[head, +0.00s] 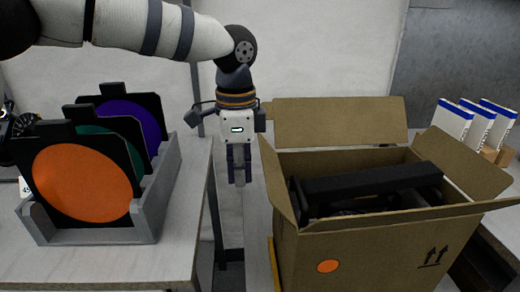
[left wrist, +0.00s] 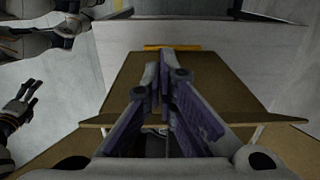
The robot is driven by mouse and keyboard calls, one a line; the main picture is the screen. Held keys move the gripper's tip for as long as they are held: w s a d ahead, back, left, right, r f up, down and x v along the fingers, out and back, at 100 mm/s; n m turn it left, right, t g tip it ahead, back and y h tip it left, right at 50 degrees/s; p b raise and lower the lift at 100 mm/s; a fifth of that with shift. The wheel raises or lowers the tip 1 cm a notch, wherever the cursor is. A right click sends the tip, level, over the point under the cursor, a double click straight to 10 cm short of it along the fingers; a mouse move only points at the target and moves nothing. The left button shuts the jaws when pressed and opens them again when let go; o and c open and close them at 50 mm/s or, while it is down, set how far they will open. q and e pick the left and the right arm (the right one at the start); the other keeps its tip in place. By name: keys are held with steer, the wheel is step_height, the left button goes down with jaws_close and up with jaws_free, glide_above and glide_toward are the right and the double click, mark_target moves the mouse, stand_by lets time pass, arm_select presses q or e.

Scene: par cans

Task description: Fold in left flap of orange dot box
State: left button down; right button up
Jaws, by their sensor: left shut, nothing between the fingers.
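The brown cardboard box with an orange dot (head: 329,266) stands open at the right in the head view. Its left flap (head: 274,178) stands up, leaning slightly outward. The back flap (head: 340,122) is upright, and the front flap (head: 400,217) and right flap (head: 461,166) spread outward. My left gripper (head: 238,182) points down just left of the left flap, shut and empty, with a small apparent gap. Its closed fingers (left wrist: 165,75) show in the left wrist view before brown cardboard (left wrist: 215,85). My right gripper (left wrist: 30,100) is at that view's left edge, fingers apart.
Black equipment (head: 370,182) lies inside the box. A grey rack (head: 165,190) with orange, green and purple discs stands on the left table (head: 190,240). White-and-blue packs (head: 455,117) stand at the back right. A gap separates the left table from the box.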

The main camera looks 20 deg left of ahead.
mark_target(272, 177)
arm_select(q)
steer(key=shift+d, duration=0.1)
steer(key=shift+w+d+f+b, duration=0.1)
steer(key=shift+w+d+b, duration=0.15)
steer(key=shift+w+d, duration=0.6)
steer(key=shift+w+d+r+b, duration=0.1)
steer(key=shift+w+d+b, duration=0.15)
steer(key=shift+d, duration=1.1)
steer(key=shift+w+d+f+b, duration=0.15)
steer(key=shift+w+d, duration=0.4)
steer(key=shift+d, duration=0.55)
steer(key=shift+s+a+r+p, duration=0.15)
steer(key=shift+a+r+p, duration=0.15)
steer(key=shift+r, duration=0.3)
steer(key=shift+s+a+r+p, duration=0.15)
steer(key=shift+a+r, duration=0.2)
steer(key=shift+r, duration=0.2)
steer(key=shift+s+a+r, duration=0.4)
steer(key=shift+a+r, duration=0.25)
steer(key=shift+a, duration=0.1)
step_height(272, 177, up, 9)
steer(key=shift+f, duration=0.2)
